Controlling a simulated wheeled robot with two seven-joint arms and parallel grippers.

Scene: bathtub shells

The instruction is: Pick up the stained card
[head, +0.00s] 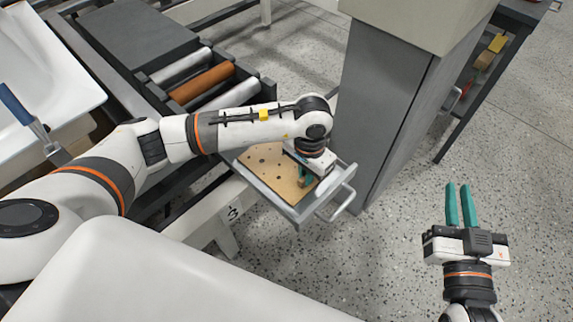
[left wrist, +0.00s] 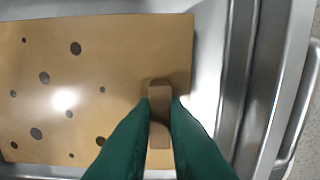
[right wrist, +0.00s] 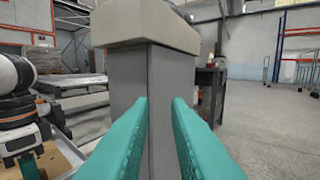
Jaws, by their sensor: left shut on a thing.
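The stained card (head: 264,166) is a tan sheet with dark spots. It lies in a grey metal drawer (head: 341,180) with a bar handle; I cannot tell whether it is raised off the drawer floor. In the left wrist view the card (left wrist: 100,75) fills the left half, with a brown raised block (left wrist: 158,102) near its right edge. My left gripper (head: 303,179) reaches down into the drawer and is shut on this block; its fingers (left wrist: 159,110) touch both sides. My right gripper (head: 460,187) is open and empty, out over the floor at the right.
A tall grey cabinet (head: 385,110) stands right behind the drawer. A roller conveyor (head: 200,80) runs along the left. A white tub (head: 45,75) lies at the far left, and a large white shell (head: 170,285) fills the front.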

